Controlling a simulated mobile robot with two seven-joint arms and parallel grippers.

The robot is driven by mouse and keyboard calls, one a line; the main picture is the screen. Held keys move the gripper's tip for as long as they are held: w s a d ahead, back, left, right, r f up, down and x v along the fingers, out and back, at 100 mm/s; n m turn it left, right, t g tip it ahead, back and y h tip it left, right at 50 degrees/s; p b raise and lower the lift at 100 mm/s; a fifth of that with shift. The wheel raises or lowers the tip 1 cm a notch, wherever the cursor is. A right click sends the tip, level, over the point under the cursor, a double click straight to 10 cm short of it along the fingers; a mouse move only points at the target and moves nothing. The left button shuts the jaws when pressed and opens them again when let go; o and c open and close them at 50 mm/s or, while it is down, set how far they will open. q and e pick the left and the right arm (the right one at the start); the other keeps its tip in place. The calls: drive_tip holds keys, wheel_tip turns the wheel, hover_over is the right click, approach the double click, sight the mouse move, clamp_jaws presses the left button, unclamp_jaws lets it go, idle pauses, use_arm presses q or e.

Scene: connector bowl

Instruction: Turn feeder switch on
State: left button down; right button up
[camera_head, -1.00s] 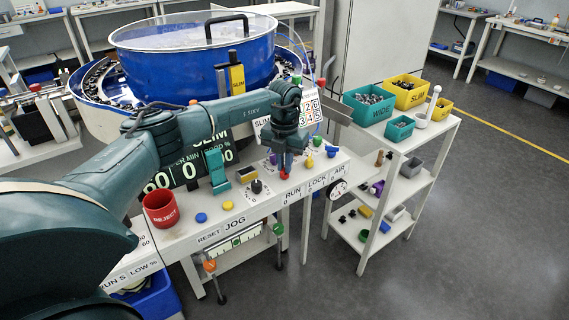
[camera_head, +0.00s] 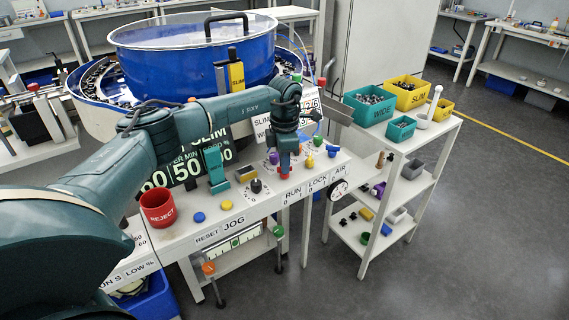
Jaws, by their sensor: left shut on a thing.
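The control panel (camera_head: 215,227) carries a red switch (camera_head: 284,174) above a label reading RUN, 0 and 1. My left gripper (camera_head: 285,164) comes down from above and is shut on this red switch, hiding part of it. The switch's exact angle is hard to tell. Behind the arm, a dark display (camera_head: 190,168) shows large figures, including 50, partly covered by my arm. The blue bowl feeder (camera_head: 190,55) with a clear lid stands behind the panel. My right gripper is not in view.
A white shelf cart (camera_head: 408,152) with teal and yellow bins stands further right.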

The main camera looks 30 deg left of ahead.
use_arm(q)
drive_tip(key=shift+r+m+b, duration=0.1)
drive_tip(key=shift+m+b, duration=0.25)
drive_tip(key=shift+m, duration=1.85)
drive_tip(key=c, duration=1.5)
unclamp_jaws()
wheel_tip(320, 180, up, 13)
drive_tip(key=shift+r+b, duration=0.1)
drive_tip(key=shift+b, duration=0.3)
